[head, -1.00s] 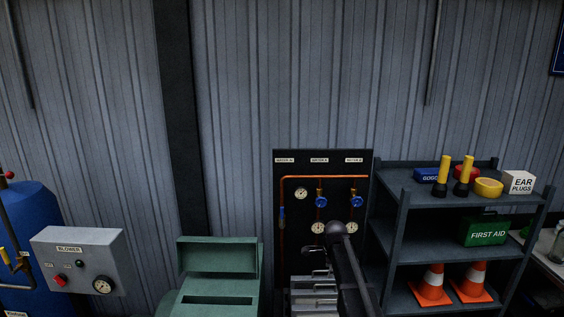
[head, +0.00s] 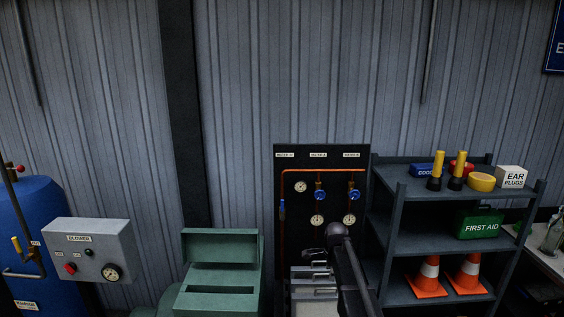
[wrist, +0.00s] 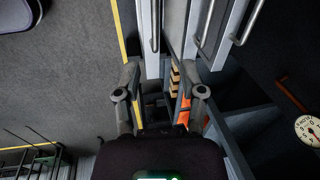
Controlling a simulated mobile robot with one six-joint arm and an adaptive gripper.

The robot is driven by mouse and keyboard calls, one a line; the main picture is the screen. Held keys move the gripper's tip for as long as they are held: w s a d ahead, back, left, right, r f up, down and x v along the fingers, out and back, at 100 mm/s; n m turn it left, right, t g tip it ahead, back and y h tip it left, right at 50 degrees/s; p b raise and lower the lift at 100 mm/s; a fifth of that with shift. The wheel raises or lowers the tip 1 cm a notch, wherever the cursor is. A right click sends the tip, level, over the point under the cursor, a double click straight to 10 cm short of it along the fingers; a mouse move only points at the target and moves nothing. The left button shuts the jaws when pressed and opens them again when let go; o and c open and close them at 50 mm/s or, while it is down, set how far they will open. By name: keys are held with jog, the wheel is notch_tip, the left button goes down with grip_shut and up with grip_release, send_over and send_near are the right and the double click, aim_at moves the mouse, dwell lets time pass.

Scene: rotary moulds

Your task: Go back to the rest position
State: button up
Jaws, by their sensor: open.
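My gripper (wrist: 160,100) shows in the wrist view with its two fingers spread apart, open and with nothing between them. Beyond the fingers are grey panels with long bar handles (wrist: 207,25) and a dark gap with small tan blocks (wrist: 175,80). In the head view my dark arm stands at the lower middle, in front of the gauge board (head: 293,240). The gripper itself cannot be made out in the head view.
A blower box (head: 95,240) and a blue tank (head: 40,210) stand at left. A green machine (head: 222,275) is left of the arm. A dark shelf (head: 405,240) with traffic cones (head: 428,275) and a first aid box (head: 480,222) stands close at right.

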jog(key=s+f+n+g+b, duration=0.1)
jog(key=s+f+n+b, duration=0.3)
jog(key=s+n, duration=0.4)
jog(key=s+f+n+g+b, duration=0.1)
jog(key=s+f+n+b, duration=0.4)
jog(key=s, duration=1.5)
jog(key=f+n, duration=0.1)
jog(key=n, duration=0.3)
